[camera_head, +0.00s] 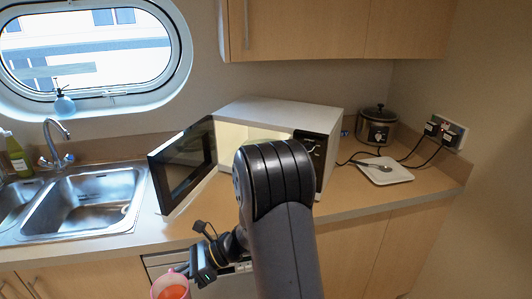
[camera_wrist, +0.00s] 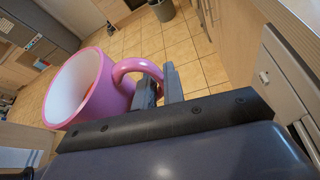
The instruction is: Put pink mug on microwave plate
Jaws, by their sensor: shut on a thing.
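A pink mug (camera_head: 157,289) shows at the bottom of the head view, in front of the counter and below its top. In the wrist view the mug (camera_wrist: 98,98) is tilted, with its white inside facing left. My gripper (camera_wrist: 160,84) is shut on the mug's handle; in the head view my gripper (camera_head: 192,270) is just right of the mug. Something orange shows inside the mug. The microwave (camera_head: 275,108) stands on the counter with its door (camera_head: 186,165) swung open to the left. My arm covers part of its opening, and the microwave plate cannot be seen.
A steel sink (camera_head: 85,205) with a tap is left of the microwave. A slow cooker (camera_head: 376,127) and a white scale-like board (camera_head: 385,171) stand to the right. Wall cupboards (camera_head: 310,28) hang above. The counter edge (camera_head: 380,205) lies between the mug and the microwave.

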